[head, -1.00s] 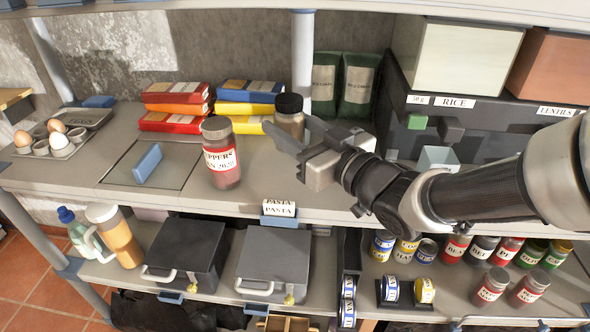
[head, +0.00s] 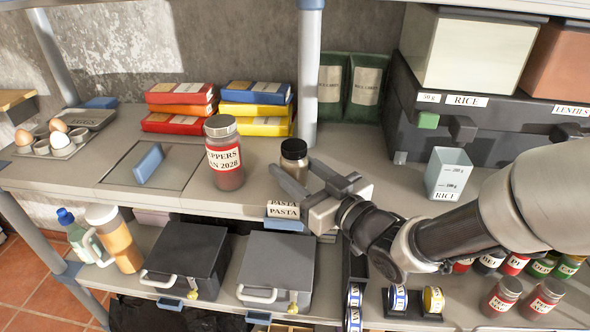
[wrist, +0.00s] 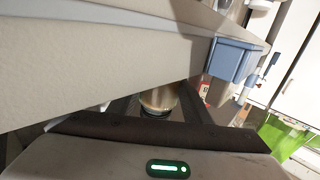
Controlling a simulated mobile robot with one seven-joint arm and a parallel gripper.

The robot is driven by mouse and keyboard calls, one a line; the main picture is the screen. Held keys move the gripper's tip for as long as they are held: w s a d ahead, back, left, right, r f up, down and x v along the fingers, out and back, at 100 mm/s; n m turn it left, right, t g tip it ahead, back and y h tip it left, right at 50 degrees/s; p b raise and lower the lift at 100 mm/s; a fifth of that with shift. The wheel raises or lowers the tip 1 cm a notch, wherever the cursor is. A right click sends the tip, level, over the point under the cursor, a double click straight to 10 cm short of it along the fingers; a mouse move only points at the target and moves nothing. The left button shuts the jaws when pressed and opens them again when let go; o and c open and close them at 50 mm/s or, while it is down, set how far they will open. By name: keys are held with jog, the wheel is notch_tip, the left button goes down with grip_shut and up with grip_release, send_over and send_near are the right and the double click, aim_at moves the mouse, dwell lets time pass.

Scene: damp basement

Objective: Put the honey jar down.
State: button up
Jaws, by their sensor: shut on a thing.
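The jar with a black lid and pale brown contents (head: 294,160), taken as the honey jar, is upright between the fingers of my gripper (head: 293,173). My gripper is shut on it near the front edge of the upper shelf (head: 250,194). The fingers hide its lower part, and I cannot tell whether its base touches the shelf. In the wrist view, the jar (wrist: 159,98) shows between the fingers, partly cut off by the pale shelf edge.
A peppers jar (head: 224,165) stands to the left. Stacked colored boxes (head: 255,108) and dark green bags (head: 331,90) stand behind. Shelf behind the jar is partly free.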

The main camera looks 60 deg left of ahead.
jog(key=shift+f+b, duration=0.15)
jog(key=shift+b, duration=0.15)
jog(key=o, duration=1.3)
jog(key=shift+o, duration=0.2)
jog(key=shift+d+r+p, duration=0.1)
jog(key=shift+r+p, duration=0.2)
jog(key=shift+p, duration=0.1)
jog(key=d+p, duration=0.1)
jog(key=d, duration=1.1)
jog(key=shift+w, duration=0.45)
jog(key=shift+w+f, duration=0.1)
